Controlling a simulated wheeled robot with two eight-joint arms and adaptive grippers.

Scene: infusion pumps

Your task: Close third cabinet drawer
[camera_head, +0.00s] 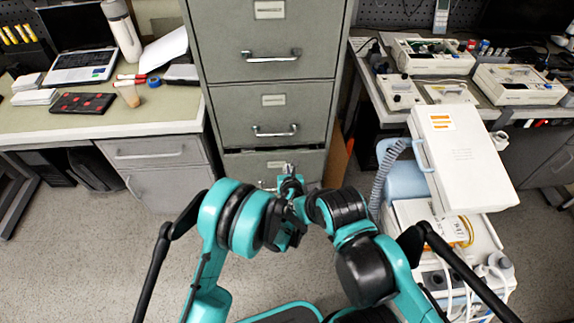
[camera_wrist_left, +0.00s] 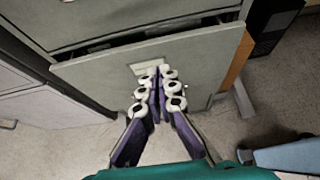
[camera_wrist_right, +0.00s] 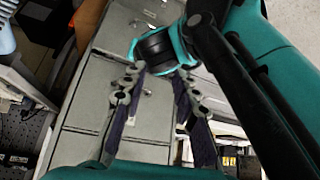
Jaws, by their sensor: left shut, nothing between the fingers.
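The grey metal cabinet (camera_head: 222,100) stands straight ahead, its drawers stacked. The lowest visible drawer (camera_head: 240,168) sticks out a little, with a dark gap along its top edge; the drawers above it look flush. In the left wrist view this drawer front (camera_wrist_left: 100,80) fills the middle, with a pale label (camera_wrist_left: 150,65). My left gripper (camera_head: 290,176) is shut and empty, its tips in front of the label (camera_wrist_left: 160,72); I cannot tell whether they touch. My right gripper (camera_wrist_right: 158,85) is open and empty in the right wrist view, with a teal arm part beyond it.
A desk with a laptop (camera_head: 82,58) is at the left, above a low cabinet (camera_head: 160,165). At the right, a bench holds several devices (camera_head: 518,84). A white box (camera_head: 465,160) tops a cart beside my right arm. A brown board (camera_head: 338,158) leans beside the cabinet.

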